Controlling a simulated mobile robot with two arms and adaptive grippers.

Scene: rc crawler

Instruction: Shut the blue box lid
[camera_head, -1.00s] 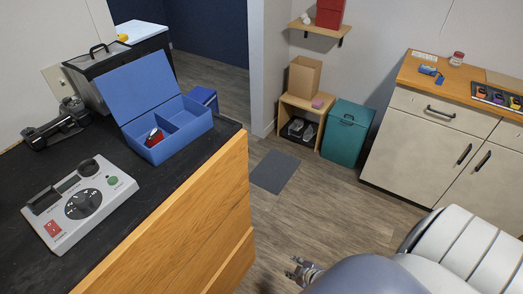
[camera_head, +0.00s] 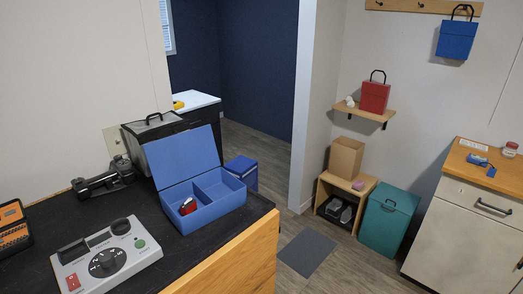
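The blue box (camera_head: 214,211) stands on the black countertop at the left in the head view. Its blue lid (camera_head: 183,157) is open and leans up and back from the rear edge. The box has two compartments; a small red and silver object (camera_head: 187,206) sits in the left one, and the right one looks empty. Neither of my grippers shows in the head view now.
A grey control panel (camera_head: 105,257) with a dial lies in front of the box. A black clamp-like tool (camera_head: 103,180) and a black bin (camera_head: 150,130) stand behind it. An orange-black case (camera_head: 12,228) is at far left.

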